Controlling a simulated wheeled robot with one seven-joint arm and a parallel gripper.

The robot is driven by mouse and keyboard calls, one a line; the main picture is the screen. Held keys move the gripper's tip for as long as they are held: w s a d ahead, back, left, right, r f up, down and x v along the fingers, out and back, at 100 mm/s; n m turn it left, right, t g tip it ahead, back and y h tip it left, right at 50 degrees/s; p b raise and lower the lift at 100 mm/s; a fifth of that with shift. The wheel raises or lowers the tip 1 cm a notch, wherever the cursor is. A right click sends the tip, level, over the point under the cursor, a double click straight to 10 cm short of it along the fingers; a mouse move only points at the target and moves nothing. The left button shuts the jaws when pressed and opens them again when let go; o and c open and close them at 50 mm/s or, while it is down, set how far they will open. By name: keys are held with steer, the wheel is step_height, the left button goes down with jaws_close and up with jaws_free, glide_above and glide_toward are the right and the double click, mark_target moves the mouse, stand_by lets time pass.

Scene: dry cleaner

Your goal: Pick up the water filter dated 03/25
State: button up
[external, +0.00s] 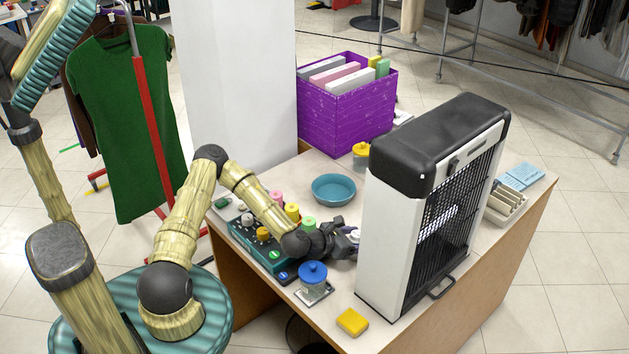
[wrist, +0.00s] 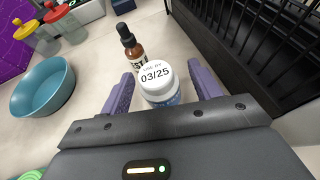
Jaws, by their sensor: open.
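The water filter dated 03/25 (wrist: 157,82) is a small white-topped cylinder with "USE BY 03/25" printed on its top. In the wrist view it stands upright between the two purple fingers of my gripper (wrist: 158,92). The fingers are open, one on each side of it; I cannot tell whether they touch it. In the external view my gripper (external: 350,235) reaches low over the table beside the heater, and the filter is mostly hidden there.
A brown dropper bottle (wrist: 131,46) stands just beyond the filter. The black-grilled white heater (external: 395,210) is close on the right.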

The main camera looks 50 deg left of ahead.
steer(key=c, duration=1.1)
step_height(320, 180, up, 10)
steer(key=shift+r+p, duration=0.1)
steer(key=shift+p, duration=0.4)
